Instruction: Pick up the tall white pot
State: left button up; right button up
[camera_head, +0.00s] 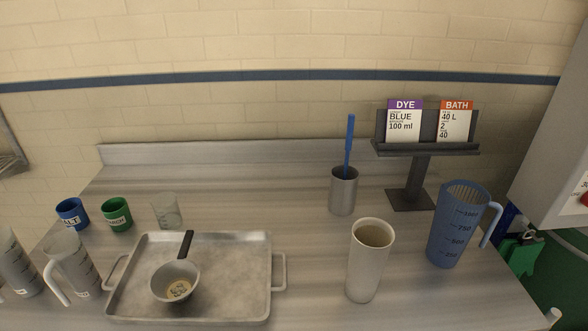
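The tall white pot (363,273) stands upright on the grey bench, right of centre and near the front. It is a tapered cup shape with an open top, and its inside looks grey-brown. It stands between the metal tray and the blue measuring jug, apart from both. Neither of my grippers shows in the head view.
A metal tray (230,286) with a small dark-handled pan (168,285) lies left. The blue jug (452,240) stands right. Behind are a steel holder (343,197) with a blue stick and a card stand (420,178). Cups and clear jugs crowd the left.

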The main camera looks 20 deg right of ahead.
aim_at(372, 238)
jog(key=l+z, duration=0.15)
jog(key=z, duration=0.9)
jog(key=i+l+z, duration=0.15)
jog(key=l+z, duration=0.2)
jog(key=i+l+z, duration=0.3)
jog(key=l, duration=0.2)
jog(key=i+l+z, duration=0.15)
jog(key=l+z, duration=0.2)
jog(key=u, duration=2.2)
jog(key=k+j+z, duration=0.15)
jog(key=k+j, duration=0.3)
jog(key=k, duration=0.15)
